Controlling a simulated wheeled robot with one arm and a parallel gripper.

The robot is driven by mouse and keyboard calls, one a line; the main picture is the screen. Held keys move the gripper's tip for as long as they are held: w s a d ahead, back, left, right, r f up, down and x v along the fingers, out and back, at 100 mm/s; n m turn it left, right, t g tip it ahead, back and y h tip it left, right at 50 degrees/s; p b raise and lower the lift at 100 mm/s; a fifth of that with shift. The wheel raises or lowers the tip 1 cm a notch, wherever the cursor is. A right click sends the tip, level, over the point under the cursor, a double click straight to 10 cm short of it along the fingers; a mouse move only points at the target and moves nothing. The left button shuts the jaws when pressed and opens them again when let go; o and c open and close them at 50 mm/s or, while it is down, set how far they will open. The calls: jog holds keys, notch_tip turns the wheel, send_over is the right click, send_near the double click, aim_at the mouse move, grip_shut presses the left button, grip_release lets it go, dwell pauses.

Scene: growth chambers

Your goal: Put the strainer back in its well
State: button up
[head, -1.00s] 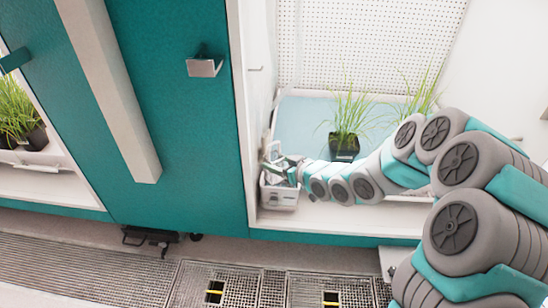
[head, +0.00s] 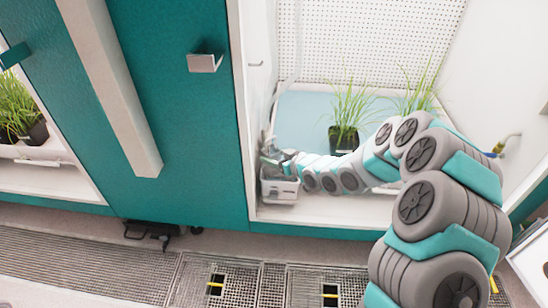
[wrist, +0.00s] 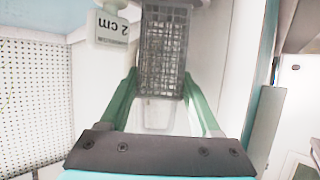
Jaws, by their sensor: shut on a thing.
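The strainer (wrist: 165,50) is a dark grey mesh basket. In the wrist view it lies between the green fingers of my gripper (wrist: 160,78), which are shut on it. In the head view my gripper (head: 274,158) is at the left front corner of the open chamber, just above a small white box (head: 280,190) that appears to be the well. The strainer itself is too small to make out there. Whether it is inside the box or only above it I cannot tell.
A potted grass plant (head: 344,138) stands on the blue surface to the right of my gripper, with another behind it. The teal cabinet front (head: 185,120) borders the chamber at left. A perforated white panel (head: 370,40) forms the back.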

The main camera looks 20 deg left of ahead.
jog(key=shift+f, duration=0.4)
jog(key=shift+f, duration=0.1)
jog(key=o, duration=1.5)
